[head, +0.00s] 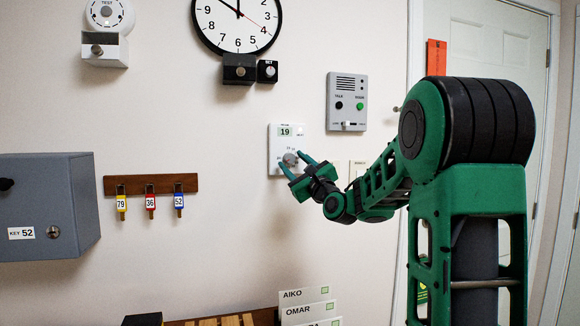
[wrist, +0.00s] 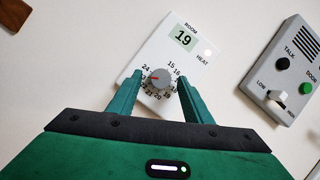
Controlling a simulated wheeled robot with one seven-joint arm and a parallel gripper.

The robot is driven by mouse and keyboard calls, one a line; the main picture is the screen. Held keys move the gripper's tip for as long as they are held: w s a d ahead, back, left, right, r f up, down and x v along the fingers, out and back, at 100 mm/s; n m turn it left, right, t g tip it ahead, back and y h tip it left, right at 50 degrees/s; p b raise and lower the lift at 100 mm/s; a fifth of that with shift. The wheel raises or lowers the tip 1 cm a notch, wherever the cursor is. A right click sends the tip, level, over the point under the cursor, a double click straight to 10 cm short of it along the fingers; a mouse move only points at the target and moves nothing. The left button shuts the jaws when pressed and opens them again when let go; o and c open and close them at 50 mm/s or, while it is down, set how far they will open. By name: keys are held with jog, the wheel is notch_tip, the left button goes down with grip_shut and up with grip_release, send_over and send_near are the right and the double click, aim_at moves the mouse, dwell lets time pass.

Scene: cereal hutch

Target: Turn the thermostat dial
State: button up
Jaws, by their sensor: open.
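The thermostat (head: 285,140) is a white wall panel with a display reading 19; it also shows in the wrist view (wrist: 201,65). Its round grey dial (wrist: 160,79) has a red pointer mark toward the left and numbers around it. In the head view the dial (head: 290,160) sits low on the panel, partly behind my fingers. My gripper (head: 297,166) is at the thermostat, its green fingers apart. In the wrist view my gripper (wrist: 158,92) has one finger on each side of the dial, with visible gaps. I cannot tell how far the fingertips stand from the wall.
An intercom (head: 347,102) hangs right of the thermostat. A clock (head: 238,20) is above. A key rack (head: 151,185) and a grey key box (head: 45,208) are at left. Name cards (head: 306,298) stand below. A door (head: 490,40) is at right.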

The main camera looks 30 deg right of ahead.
jog(key=shift+w+r, duration=0.2)
jog(key=shift+w, duration=0.2)
jog(key=c, duration=1)
jog(key=shift+c, duration=0.2)
